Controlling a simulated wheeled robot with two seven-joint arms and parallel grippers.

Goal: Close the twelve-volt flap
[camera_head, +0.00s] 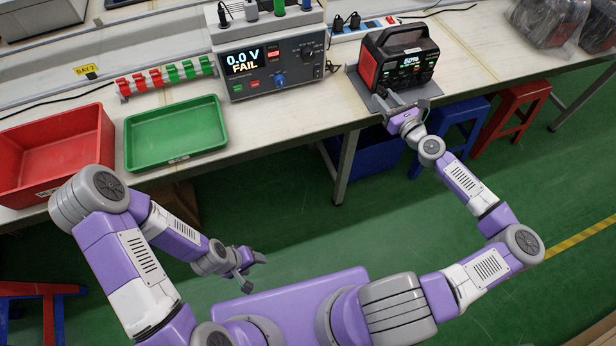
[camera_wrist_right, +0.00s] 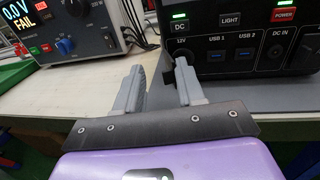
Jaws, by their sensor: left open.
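The black and red power station (camera_head: 392,62) stands on a grey mat at the back right of the bench, its screen reading 50%. In the right wrist view its front panel (camera_wrist_right: 240,72) shows the 12V label, USB ports and lit buttons. My right gripper (camera_head: 402,104) is at the front of the station. Its fingers (camera_wrist_right: 158,78) are apart with nothing visible between them. The right-hand finger overlaps the area under the 12V label, so the flap is mostly hidden and its position is unclear. My left gripper (camera_head: 254,271) is open and empty, low in front of the bench.
A tester (camera_head: 270,68) reading 0.0 V FAIL stands left of the station. A green tray (camera_head: 176,134), a red bin (camera_head: 55,152) and a row of red and green clips (camera_head: 166,77) are further left. Bagged items (camera_head: 560,22) lie at the right. Stools stand below the bench.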

